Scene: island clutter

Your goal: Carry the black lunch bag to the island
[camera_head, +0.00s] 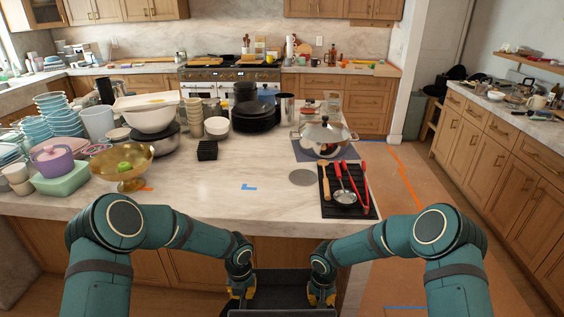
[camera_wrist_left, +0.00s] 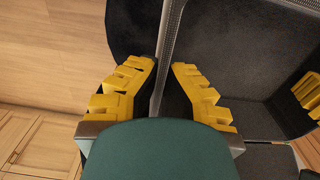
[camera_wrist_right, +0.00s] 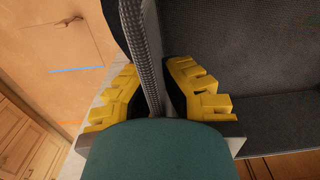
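The black lunch bag (camera_head: 282,288) is low in front of me, at the bottom of the head view, before the island's near side. It is dark, with a grey woven edge. My left gripper (camera_head: 240,292) is at its left side; in the left wrist view its yellow fingers (camera_wrist_left: 165,75) lie on both sides of the bag's edge (camera_wrist_left: 172,35). My right gripper (camera_head: 320,292) is at its right side, its fingers (camera_wrist_right: 148,78) closed about the opposite edge (camera_wrist_right: 137,30). The island (camera_head: 215,200) has a pale stone top. Much of the bag is hidden.
Dishes crowd the left and back. The front middle is clear, with blue tape (camera_head: 248,187).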

